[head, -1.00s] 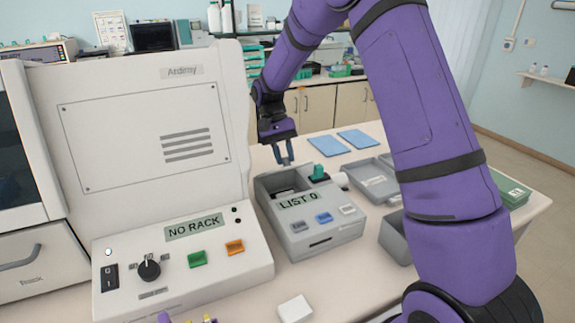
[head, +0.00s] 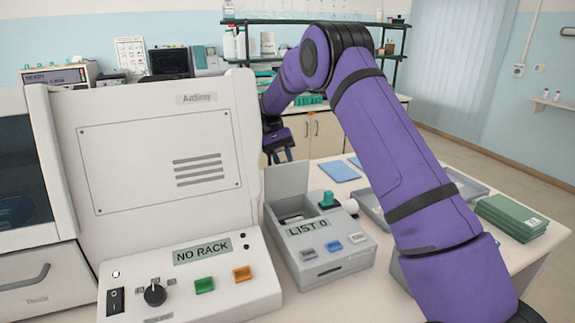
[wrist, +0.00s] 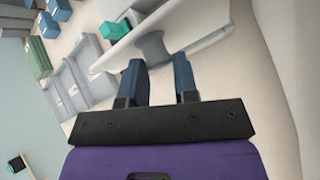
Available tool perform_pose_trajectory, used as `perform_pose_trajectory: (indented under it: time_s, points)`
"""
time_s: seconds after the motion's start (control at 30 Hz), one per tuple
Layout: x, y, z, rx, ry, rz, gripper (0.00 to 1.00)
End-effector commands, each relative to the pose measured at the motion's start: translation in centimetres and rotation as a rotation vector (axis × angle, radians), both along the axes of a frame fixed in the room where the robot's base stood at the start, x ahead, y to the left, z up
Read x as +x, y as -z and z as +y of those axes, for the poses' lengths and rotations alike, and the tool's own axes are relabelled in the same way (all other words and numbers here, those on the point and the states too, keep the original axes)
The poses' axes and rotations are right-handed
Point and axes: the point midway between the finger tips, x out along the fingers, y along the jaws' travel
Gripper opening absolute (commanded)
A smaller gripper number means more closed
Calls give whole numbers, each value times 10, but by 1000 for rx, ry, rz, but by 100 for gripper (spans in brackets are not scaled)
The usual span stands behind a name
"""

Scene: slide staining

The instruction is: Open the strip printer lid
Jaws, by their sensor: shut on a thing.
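The strip printer is a grey box (head: 318,256) with a "LIST 0" display in the middle of the head view. Its pale grey lid (head: 287,181) stands about upright at the rear edge, with the recess in front of it exposed. The lid also shows as a pale panel (wrist: 118,50) in the wrist view. My gripper (head: 280,157) is at the lid's upper edge, partly hidden behind it. In the wrist view my gripper (wrist: 160,68) has its two fingers on either side of a grey part of the lid.
A large white machine (head: 155,160) with a "NO RACK" display stands close on the left. A teal-topped item (head: 327,199) is on the printer's right side. Grey trays and green boxes (head: 512,217) lie to the right; a blue mat (head: 338,171) lies behind.

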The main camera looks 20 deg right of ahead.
Motion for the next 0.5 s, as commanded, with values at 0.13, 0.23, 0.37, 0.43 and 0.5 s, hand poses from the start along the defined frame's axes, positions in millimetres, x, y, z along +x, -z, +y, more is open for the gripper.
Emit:
perform_pose_trajectory:
  time_s: [0.13,0.23,0.37,0.43,0.5]
  points:
    - [7,13,9,11,-7,86,0]
    - [10,14,10,12,-8,127,0]
    - [13,16,11,13,-9,162,0]
    - [14,16,11,12,-9,175,0]
    - [14,17,11,13,-10,181,0]
